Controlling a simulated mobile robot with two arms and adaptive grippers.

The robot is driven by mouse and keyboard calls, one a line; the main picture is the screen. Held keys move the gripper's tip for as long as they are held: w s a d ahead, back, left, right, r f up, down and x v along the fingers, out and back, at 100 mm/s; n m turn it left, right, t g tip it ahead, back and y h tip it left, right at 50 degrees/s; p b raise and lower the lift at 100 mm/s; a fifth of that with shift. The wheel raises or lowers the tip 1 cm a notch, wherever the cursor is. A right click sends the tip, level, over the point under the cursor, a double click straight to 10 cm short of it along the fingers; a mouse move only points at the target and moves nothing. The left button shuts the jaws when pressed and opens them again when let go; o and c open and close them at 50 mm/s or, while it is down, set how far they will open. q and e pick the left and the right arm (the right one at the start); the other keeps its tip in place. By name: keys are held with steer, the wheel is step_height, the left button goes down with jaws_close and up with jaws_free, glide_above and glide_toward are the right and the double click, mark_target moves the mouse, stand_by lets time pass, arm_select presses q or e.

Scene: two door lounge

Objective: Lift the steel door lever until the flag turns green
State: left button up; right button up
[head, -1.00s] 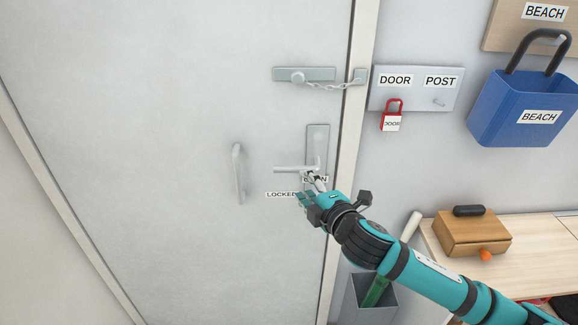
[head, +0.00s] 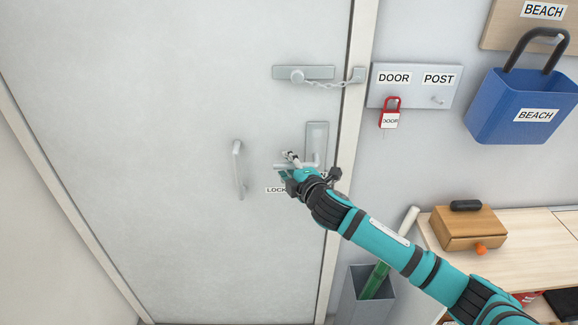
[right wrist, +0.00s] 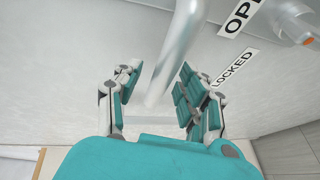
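The steel door lever (head: 309,166) sticks out to the left from its plate (head: 317,136) on the grey door and looks about level. My right gripper (head: 287,167) is at the lever's free end, with one finger above and one below. In the right wrist view the lever (right wrist: 174,58) runs between the spread fingers of the gripper (right wrist: 160,92), with gaps on both sides. The LOCKED label (head: 275,190) is partly hidden by the gripper; it also shows in the right wrist view (right wrist: 234,67). I cannot make out a green flag. My left gripper is not in view.
A fixed pull handle (head: 238,168) is left of the lever. A red padlock (head: 391,112) and a blue bin (head: 520,103) hang on the right wall. A grey bin (head: 361,300) stands below my arm, beside a wooden table (head: 540,240).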

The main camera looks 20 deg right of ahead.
jaws_close()
stand_by(0.5)
steer(key=shift+d+r+m+t+y+b, duration=0.15)
steer(key=shift+r+m+t+b, duration=0.15)
steer(key=shift+m+b, duration=0.25)
steer(key=shift+a+r+m+t+y+b, duration=0.1)
steer(key=shift+r+m+t+y+b, duration=0.1)
steer(key=shift+r+m+b, duration=0.35)
steer(key=shift+s+d+r+m+t+b, duration=0.1)
steer(key=shift+d+r+m+t+b, duration=0.25)
steer(key=shift+r+m+b, duration=0.35)
steer(key=shift+s+d+r+m+t+b, duration=0.1)
steer(key=shift+d+r+m+t+b, duration=0.25)
steer(key=shift+m, duration=0.65)
steer(key=shift+a, duration=0.15)
